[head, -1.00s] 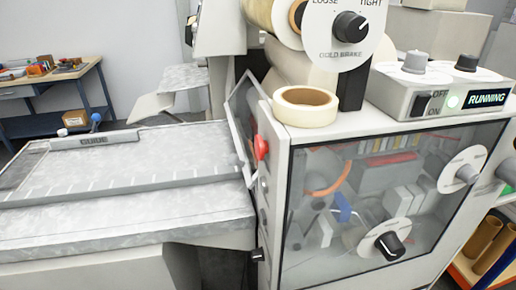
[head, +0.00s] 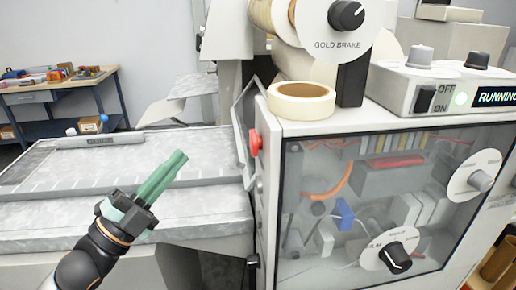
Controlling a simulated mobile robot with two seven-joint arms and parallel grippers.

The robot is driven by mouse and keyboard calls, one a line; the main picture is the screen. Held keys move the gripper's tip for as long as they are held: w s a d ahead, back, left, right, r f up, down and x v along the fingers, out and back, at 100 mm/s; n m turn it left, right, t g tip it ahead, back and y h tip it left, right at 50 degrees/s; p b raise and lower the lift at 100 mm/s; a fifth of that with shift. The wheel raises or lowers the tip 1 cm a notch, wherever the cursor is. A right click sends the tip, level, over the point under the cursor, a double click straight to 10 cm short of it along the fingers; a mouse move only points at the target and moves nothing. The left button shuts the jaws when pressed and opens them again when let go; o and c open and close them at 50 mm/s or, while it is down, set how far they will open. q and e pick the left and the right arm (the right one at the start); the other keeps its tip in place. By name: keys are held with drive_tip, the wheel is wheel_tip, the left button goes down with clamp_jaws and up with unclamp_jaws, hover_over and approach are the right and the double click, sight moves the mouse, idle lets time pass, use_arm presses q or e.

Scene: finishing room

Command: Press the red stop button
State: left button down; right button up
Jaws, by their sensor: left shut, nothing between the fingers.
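The red stop button (head: 255,142) sticks out from the left side of the machine's cabinet, near its top front corner. My left gripper (head: 180,158) is shut and empty, its green fingers together and pointing up and to the right. It is over the grey feed table, to the left of the button and apart from it. My right gripper is not in view.
The metal feed table (head: 120,205) with its guide bar (head: 100,141) lies left of the cabinet. A tape roll (head: 301,100) lies on the cabinet top. A control box (head: 425,92) with a lit RUNNING sign (head: 495,97) stands at right. A workbench (head: 60,85) is at the back left.

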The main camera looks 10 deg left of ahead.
sight(257, 143)
use_arm(q)
drive_tip(key=r, duration=0.1)
drive_tip(key=m+h, duration=0.1)
drive_tip(key=s+r+m, duration=0.1)
drive_tip(key=shift+d+r+h, duration=0.25)
drive_tip(key=shift+r+h, duration=0.05)
drive_tip(key=shift+h, duration=0.1)
drive_tip(key=w+d+p, duration=0.2)
drive_tip(key=d, duration=0.6)
drive_tip(key=shift+w+d+g, duration=0.25)
drive_tip(key=shift+g, duration=0.05)
idle(1.7)
drive_tip(key=shift+w+d, duration=0.1)
drive_tip(key=shift+d, duration=0.3)
drive_tip(key=shift+w+d+p, duration=0.1)
drive_tip(key=shift+d+p, duration=0.2)
drive_tip(key=shift+d, duration=0.1)
idle(0.5)
idle(0.4)
drive_tip(key=shift+s+a, duration=0.25)
drive_tip(key=shift+a, duration=0.55)
